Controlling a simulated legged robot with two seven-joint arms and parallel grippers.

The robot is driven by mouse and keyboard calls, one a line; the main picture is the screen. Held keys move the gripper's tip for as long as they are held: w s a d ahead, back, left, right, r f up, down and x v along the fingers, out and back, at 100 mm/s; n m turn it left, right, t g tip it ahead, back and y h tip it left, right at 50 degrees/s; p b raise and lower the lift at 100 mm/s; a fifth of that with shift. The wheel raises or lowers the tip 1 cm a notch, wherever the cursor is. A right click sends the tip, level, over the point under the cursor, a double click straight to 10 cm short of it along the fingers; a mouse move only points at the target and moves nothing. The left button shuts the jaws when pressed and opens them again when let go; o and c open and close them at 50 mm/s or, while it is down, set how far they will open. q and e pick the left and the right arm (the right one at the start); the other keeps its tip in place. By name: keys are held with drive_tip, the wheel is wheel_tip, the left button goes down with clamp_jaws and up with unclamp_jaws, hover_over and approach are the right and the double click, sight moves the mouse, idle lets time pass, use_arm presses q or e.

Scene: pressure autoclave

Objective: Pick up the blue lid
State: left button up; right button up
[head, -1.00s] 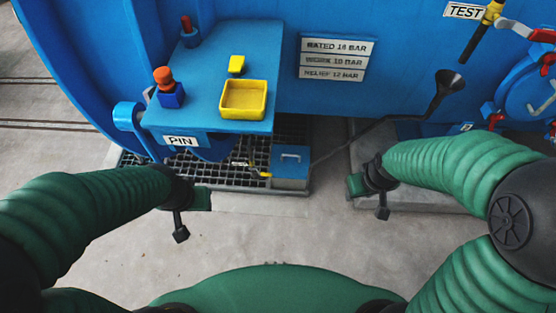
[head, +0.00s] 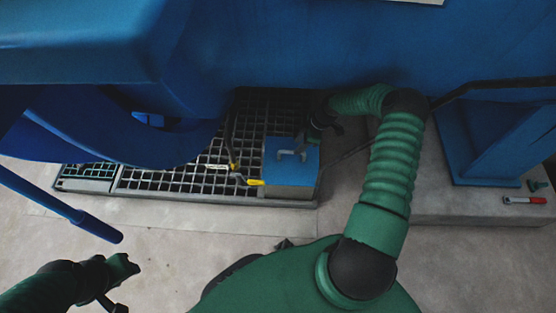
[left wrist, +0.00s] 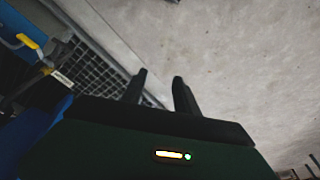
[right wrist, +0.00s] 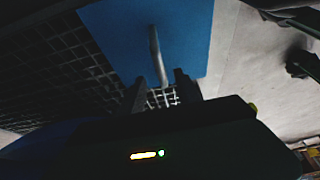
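The blue lid (head: 302,172) lies flat at the right end of the black floor grating, with a grey bar handle (head: 291,155) on top. My right gripper (head: 314,134) is just above the lid's far right corner, close to the handle. In the right wrist view the lid (right wrist: 195,35) fills the top middle. The near end of its handle (right wrist: 158,60) shows between the two open fingertips (right wrist: 160,83); contact cannot be told. My left gripper (head: 128,268) is low at the left, away from the lid. Its fingers (left wrist: 160,82) are apart and empty.
The black grating (head: 180,178) extends left of the lid, with a yellow-handled valve (head: 250,182) beside it. The blue vessel (head: 300,50) overhangs the back. A blue bar (head: 60,208) juts out above my left gripper.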

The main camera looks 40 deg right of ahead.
drive_tip(key=shift+a+b+x, duration=0.2)
drive_tip(key=shift+b+x, duration=0.45)
drive_tip(key=shift+x, duration=0.5)
drive_tip(key=b+x, duration=0.2)
drive_tip(key=x, duration=0.1)
drive_tip(key=b+x, duration=0.1)
drive_tip(key=shift+d+f, duration=0.2)
drive_tip(key=shift+f, duration=0.1)
drive_tip(key=shift+w+f, duration=0.1)
drive_tip(key=shift+a+r, duration=0.1)
drive_tip(key=shift+r, duration=0.2)
drive_tip(key=shift+c, duration=0.2)
drive_tip(key=c, duration=0.5)
clamp_jaws()
